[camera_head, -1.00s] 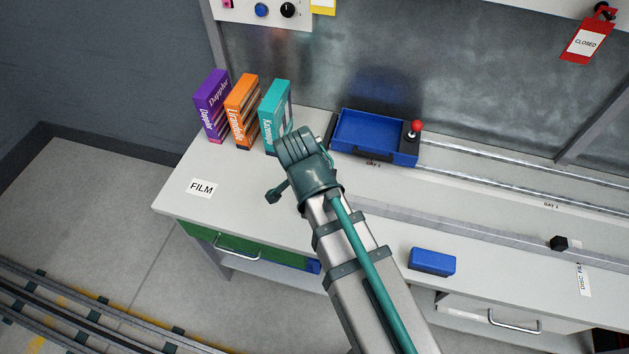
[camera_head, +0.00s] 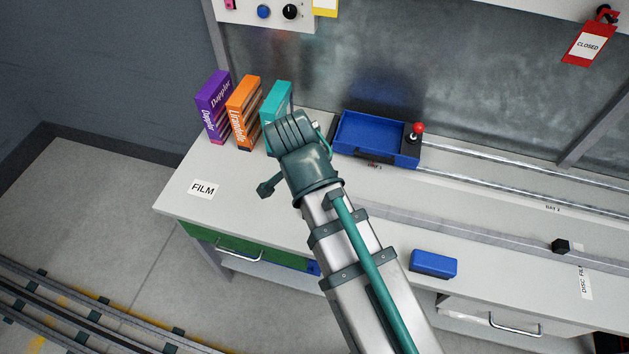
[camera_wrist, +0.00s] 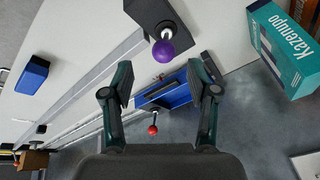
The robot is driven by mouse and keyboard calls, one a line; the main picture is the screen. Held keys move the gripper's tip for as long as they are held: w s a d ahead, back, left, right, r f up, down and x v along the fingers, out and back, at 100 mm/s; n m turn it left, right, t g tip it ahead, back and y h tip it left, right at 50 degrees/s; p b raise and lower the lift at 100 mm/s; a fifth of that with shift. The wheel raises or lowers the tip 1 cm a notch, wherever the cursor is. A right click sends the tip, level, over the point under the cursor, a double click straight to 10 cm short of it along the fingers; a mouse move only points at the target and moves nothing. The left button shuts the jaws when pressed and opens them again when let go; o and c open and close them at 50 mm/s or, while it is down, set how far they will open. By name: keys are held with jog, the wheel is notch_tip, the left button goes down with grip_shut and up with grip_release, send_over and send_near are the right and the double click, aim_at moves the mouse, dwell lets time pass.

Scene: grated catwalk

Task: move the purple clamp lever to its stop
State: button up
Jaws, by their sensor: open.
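The purple clamp lever shows in the wrist view as a purple ball knob (camera_wrist: 162,52) on a short metal stem, rising from a dark block on the pale bench. In the head view I cannot see it; my arm covers that part of the bench. My gripper (camera_wrist: 161,78) is open and empty, with one finger on each side of the picture. The knob appears between and a little beyond the fingertips, without visible contact. In the head view my gripper end (camera_head: 294,132) hangs over the bench, its fingers hidden.
A blue tray (camera_head: 346,148) with a red-knobbed lever (camera_head: 417,128) stands to the right of my gripper. Purple (camera_head: 212,106), orange (camera_head: 243,112) and teal (camera_head: 275,100) boxes stand to its left. A blue block (camera_head: 433,263) lies near the front edge. Rails run along the bench to the right.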

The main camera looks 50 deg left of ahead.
jog(key=v, duration=0.5)
jog(key=shift+r, duration=0.15)
